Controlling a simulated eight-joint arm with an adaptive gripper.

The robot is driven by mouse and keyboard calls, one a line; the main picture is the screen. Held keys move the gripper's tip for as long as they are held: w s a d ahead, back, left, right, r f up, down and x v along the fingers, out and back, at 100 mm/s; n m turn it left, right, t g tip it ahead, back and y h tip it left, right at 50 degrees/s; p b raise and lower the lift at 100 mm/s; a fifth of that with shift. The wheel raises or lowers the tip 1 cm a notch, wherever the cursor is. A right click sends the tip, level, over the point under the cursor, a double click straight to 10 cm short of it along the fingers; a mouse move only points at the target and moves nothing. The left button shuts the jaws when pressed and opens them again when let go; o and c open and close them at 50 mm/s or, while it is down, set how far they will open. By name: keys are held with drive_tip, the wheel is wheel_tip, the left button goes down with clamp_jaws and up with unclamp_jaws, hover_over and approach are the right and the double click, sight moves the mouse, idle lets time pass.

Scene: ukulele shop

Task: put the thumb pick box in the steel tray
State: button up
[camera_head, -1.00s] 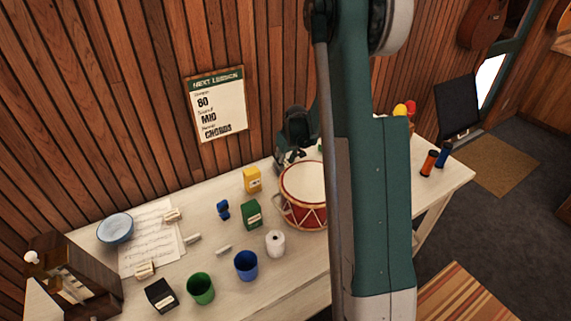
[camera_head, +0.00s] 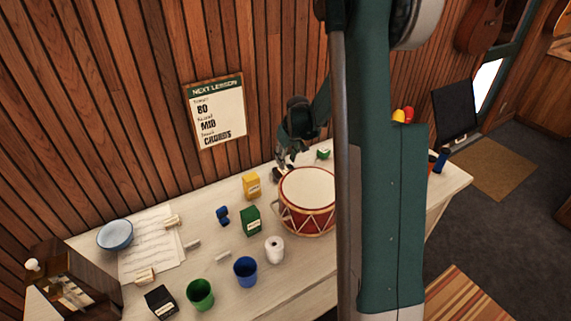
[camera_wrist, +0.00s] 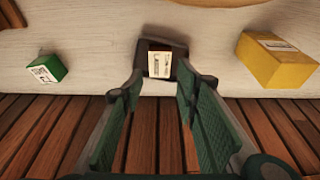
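A small dark brown box with a cream label (camera_wrist: 160,64) lies on the table near the wall. I cannot read its label, so I cannot tell surely that it is the thumb pick box. In the head view this dark box (camera_head: 278,175) shows only partly, just below my gripper (camera_head: 287,161). In the wrist view my gripper (camera_wrist: 158,82) is open, its two green-padded fingers apart, with the box ahead between their tips. Whether they touch it is unclear. I see no steel tray in either view; my arm hides part of the table.
A yellow box (camera_wrist: 277,60) stands to the right and a small green box (camera_wrist: 48,68) to the left in the wrist view. The red drum (camera_head: 308,202) stands close to my gripper. A larger green box (camera_head: 250,221), blue cup (camera_head: 245,271) and green cup (camera_head: 200,294) are further left.

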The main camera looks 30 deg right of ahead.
drive_tip(key=shift+v, duration=2.5)
drive_tip(key=s+a+r+t, duration=0.2)
drive_tip(key=s+a+r, duration=1.4)
drive_tip(key=a+r, duration=0.2)
drive_tip(key=s+a+t, duration=0.1)
drive_tip(key=s+a, duration=0.4)
drive_tip(key=s, duration=0.4)
drive_tip(key=s+a+t, duration=0.1)
drive_tip(key=s+a, duration=0.5)
drive_tip(key=s, duration=0.4)
drive_tip(key=shift+s+r, duration=0.25)
drive_tip(key=shift+r, duration=0.15)
